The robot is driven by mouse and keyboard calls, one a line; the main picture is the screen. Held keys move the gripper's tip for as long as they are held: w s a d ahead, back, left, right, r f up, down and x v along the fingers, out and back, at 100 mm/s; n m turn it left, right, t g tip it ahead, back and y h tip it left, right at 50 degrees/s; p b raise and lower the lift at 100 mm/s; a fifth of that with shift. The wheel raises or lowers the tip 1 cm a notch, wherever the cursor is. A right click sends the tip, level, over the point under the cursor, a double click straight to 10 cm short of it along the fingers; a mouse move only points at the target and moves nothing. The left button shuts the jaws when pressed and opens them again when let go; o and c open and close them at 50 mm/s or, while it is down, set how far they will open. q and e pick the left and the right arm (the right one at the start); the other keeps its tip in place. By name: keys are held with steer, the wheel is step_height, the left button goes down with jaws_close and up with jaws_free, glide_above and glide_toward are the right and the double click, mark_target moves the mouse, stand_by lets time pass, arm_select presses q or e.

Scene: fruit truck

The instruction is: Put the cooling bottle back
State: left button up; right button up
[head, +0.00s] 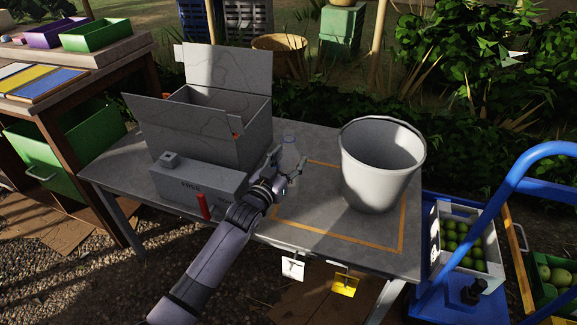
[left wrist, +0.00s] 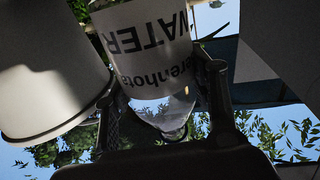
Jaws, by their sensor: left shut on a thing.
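A clear bottle (head: 289,147) stands or is held upright on the grey table, between the open box and the white bucket. Its white label, reading WATER, shows upside down in the left wrist view (left wrist: 145,40). My left gripper (head: 286,168) has its fingers on both sides of the bottle and is shut on it. Whether the bottle's base touches the table is hard to tell. A grey box with dark lettering (head: 190,184) and a small raised block on top lies left of the gripper. My right gripper is not in view.
A white bucket (head: 374,180) stands right of the bottle, inside an orange outline on the table (head: 280,229). A grey box with open flaps (head: 248,130) stands behind the lettered box. A red-handled item (head: 203,206) is at the lettered box's front. A blue cart (head: 500,220) with fruit crates is at the right.

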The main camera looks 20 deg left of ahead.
mark_target(283, 170)
arm_select(q)
steer(key=shift+f, duration=0.6)
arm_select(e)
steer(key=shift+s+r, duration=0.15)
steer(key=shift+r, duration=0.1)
arm_select(q)
steer(key=o, duration=1.4)
steer(key=shift+f, duration=0.1)
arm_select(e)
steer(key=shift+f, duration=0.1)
arm_select(q)
steer(key=shift+s, duration=0.2)
steer(key=s, duration=0.1)
steer(key=s+p, duration=0.1)
steer(key=shift+s+a, duration=0.3)
steer(key=shift+s, duration=0.05)
steer(key=s, duration=0.3)
steer(key=s+a+p, duration=0.1)
steer(key=s, duration=0.4)
steer(key=shift+s+a, duration=0.2)
steer(key=shift+s, duration=0.2)
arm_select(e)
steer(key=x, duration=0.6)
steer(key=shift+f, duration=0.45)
